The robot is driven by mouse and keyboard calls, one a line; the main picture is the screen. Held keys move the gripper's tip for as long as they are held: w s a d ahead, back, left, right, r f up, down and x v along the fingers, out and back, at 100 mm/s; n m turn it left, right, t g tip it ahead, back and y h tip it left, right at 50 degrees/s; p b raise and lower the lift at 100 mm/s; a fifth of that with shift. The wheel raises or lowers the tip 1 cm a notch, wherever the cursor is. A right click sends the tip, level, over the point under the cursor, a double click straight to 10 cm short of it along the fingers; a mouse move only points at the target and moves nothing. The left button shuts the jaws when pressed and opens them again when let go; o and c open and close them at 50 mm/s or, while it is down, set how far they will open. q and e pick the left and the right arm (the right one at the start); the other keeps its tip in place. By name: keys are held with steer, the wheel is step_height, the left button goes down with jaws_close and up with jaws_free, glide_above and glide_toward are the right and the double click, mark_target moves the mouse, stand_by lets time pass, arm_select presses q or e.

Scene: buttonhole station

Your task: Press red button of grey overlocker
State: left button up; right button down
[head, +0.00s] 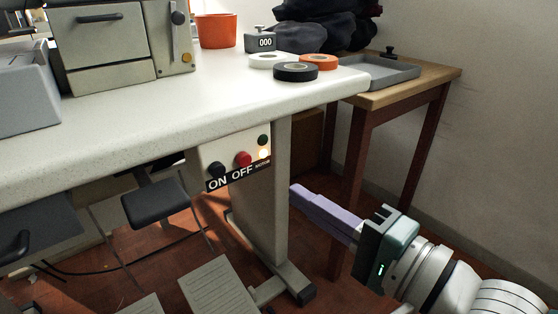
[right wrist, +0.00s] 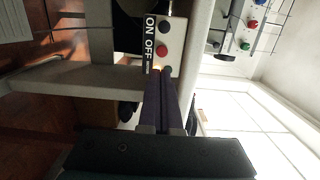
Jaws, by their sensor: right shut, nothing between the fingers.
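A red button (head: 243,159) sits on a pale switch box (head: 228,150) under the white table, above an "OFF" label. A black button (head: 216,170) is beside it above "ON". A small amber lamp (head: 264,153) glows at the box's right end. The red button also shows in the right wrist view (right wrist: 162,50), just beyond my fingertips. My right gripper (head: 294,190) is shut and empty, its purple fingers right of the table leg in the head view, apart from the button. I cannot tell which machine is the overlocker. My left gripper is out of view.
The table leg (head: 270,210) stands between box and gripper in the head view. A wooden side table (head: 440,80) bears a grey tray (head: 385,72). A beige machine (head: 110,50) stands on the white table (head: 190,100). Another panel (right wrist: 240,45) with coloured buttons shows in the right wrist view.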

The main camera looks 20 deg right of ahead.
steer(key=v, duration=0.3)
steer(key=shift+s+d+p, duration=0.1)
steer(key=shift+s+p, duration=0.25)
stand_by(0.3)
